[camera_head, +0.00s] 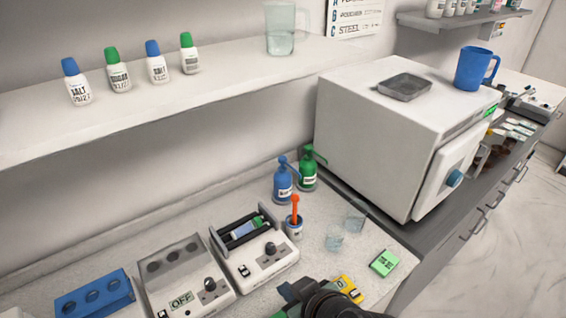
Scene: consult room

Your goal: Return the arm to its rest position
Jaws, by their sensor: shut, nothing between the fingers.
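My gripper (318,299) is at the bottom edge, dark and partly cut off by the frame, above the front of the counter. It is shut and holds nothing. Part of my arm shows as a dark rounded shape beside it. A yellow item (349,287) lies on the counter close beside my arm, partly hidden by it.
Near my gripper are a device with a rack (268,262), a cup with an orange-handled tool (294,226), clear glasses (335,238) and a green box (384,262). Blue (283,184) and green (308,172) bottles stand behind. A large white machine (375,140) blocks the right.

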